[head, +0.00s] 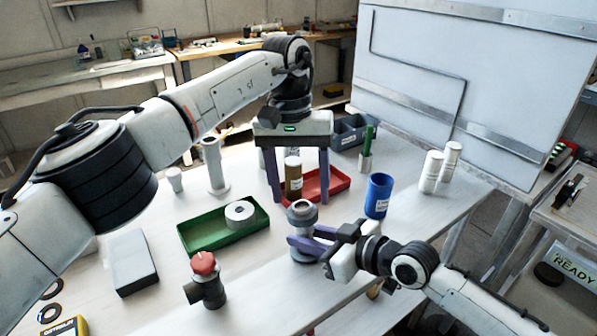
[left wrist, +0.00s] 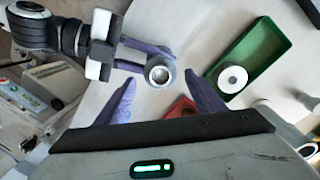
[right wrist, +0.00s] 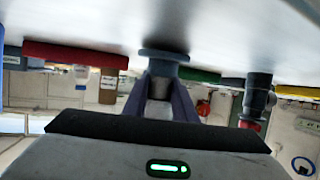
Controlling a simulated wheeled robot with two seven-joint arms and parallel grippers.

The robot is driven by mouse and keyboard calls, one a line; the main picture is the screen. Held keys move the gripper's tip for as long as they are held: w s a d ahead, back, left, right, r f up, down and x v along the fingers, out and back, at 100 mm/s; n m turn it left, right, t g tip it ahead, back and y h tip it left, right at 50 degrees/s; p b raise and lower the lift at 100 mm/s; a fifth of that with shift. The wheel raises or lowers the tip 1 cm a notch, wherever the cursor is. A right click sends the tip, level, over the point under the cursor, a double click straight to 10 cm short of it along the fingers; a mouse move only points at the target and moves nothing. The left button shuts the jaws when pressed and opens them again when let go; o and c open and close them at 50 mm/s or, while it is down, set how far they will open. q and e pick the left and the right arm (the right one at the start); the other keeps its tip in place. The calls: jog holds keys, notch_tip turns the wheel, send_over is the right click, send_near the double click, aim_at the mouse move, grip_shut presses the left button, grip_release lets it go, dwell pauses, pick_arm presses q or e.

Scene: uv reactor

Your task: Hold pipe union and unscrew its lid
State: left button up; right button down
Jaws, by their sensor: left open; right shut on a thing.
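The right wrist view shows the union (right wrist: 163,58) between the fingers, with the picture upside down. My left gripper (head: 298,195) is open, pointing down above the union, one finger to each side in the picture. In the left wrist view the union's round top (left wrist: 160,74) shows between and beyond the open fingertips (left wrist: 161,84). I cannot tell the lid's seam.
A green tray (head: 192,247) holding a white ring stands left of the union; a red tray (head: 338,183) is behind. A blue cup (head: 379,195) stands to the right. A red-topped valve fitting (head: 205,280) and a grey box (head: 133,262) are at front left.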

aim_at(302, 205)
pick_arm(q)
jog(key=shift+s+d+f, duration=0.15)
jog(key=shift+f, duration=1.7)
